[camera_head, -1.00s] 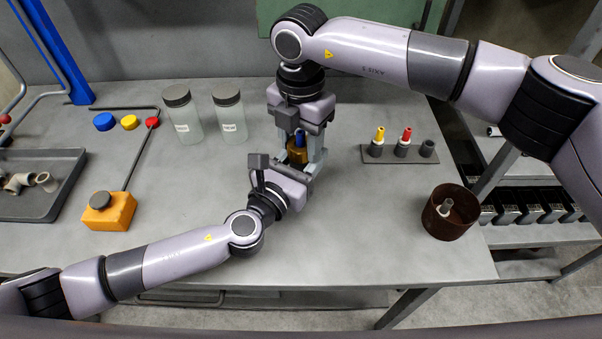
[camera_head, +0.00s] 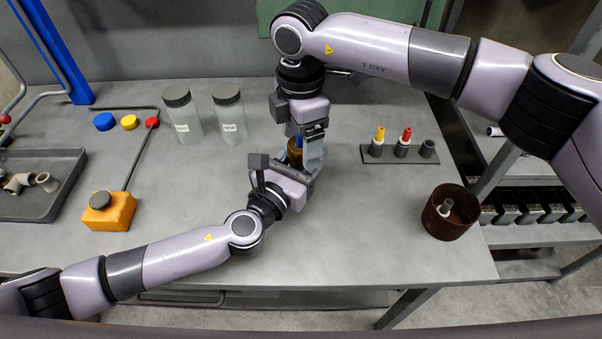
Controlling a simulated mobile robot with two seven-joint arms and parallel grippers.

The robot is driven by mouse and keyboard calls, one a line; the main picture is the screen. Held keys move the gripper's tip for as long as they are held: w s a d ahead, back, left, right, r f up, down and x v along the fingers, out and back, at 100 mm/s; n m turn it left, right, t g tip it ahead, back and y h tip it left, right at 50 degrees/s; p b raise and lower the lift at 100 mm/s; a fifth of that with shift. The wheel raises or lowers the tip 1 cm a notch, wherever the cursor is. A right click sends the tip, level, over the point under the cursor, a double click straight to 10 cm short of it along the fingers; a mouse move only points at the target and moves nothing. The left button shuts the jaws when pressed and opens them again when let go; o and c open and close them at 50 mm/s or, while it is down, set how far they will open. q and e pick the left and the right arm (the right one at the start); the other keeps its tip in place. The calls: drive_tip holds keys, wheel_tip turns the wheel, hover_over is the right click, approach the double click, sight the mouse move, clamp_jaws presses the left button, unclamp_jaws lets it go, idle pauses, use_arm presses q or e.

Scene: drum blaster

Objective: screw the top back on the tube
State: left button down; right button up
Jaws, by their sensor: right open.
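An amber tube (camera_head: 294,154) with a blue piece (camera_head: 299,140) at its top stands between my two grippers at the middle of the table, mostly hidden by them. My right gripper (camera_head: 306,150) comes down from above, open, with its fingers beside the blue piece. Whether they touch it cannot be told. My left gripper (camera_head: 291,166) reaches in from the lower left, low at the amber tube. Its fingertips are hidden, so its hold on the tube cannot be made out.
A dark rack (camera_head: 385,154) with yellow- and red-topped pieces stands right. A brown pot (camera_head: 450,212) sits at the right front. Two clear jars (camera_head: 184,118) stand behind left. An orange box (camera_head: 109,212) and a grey tray (camera_head: 45,205) are at left.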

sight(295, 167)
wheel_tip(295, 167, up, 12)
drive_tip(key=shift+f, duration=0.25)
use_arm(q)
drive_tip(key=shift+c, duration=2.1)
unclamp_jaws()
drive_tip(key=shift+s, duration=0.1)
drive_tip(key=shift+v, duration=3.5)
use_arm(e)
drive_tip(key=shift+f, duration=0.1)
drive_tip(key=shift+s, duration=0.1)
